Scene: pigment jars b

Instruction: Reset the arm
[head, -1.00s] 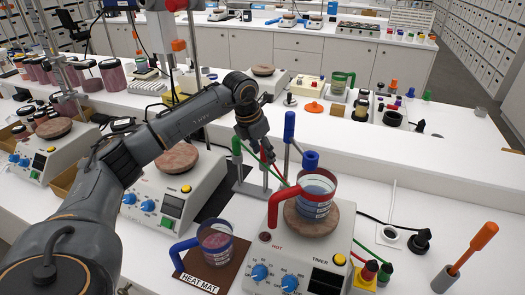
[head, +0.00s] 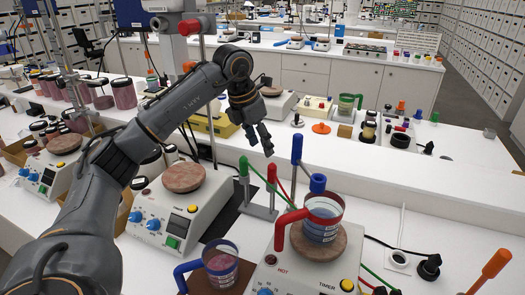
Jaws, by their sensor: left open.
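My left arm comes in from the left. Its gripper (head: 259,142) hangs above the bench with its fingers apart and nothing between them. It is up and to the left of a hotplate (head: 275,262) that bears a glass beaker (head: 324,218) with a red handle and bluish contents. The gripper touches neither. A second beaker (head: 220,264) with a blue handle stands on a brown mat (head: 192,283) to the left of that hotplate. My right gripper is not in view.
A stand with green, red and blue posts (head: 262,212) rises just below the gripper. Another hotplate (head: 165,213) sits beneath my arm. Pink jars (head: 104,100) stand at the left. An orange-handled tool (head: 490,270) is at the lower right. The white ledge (head: 400,185) at right is largely clear.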

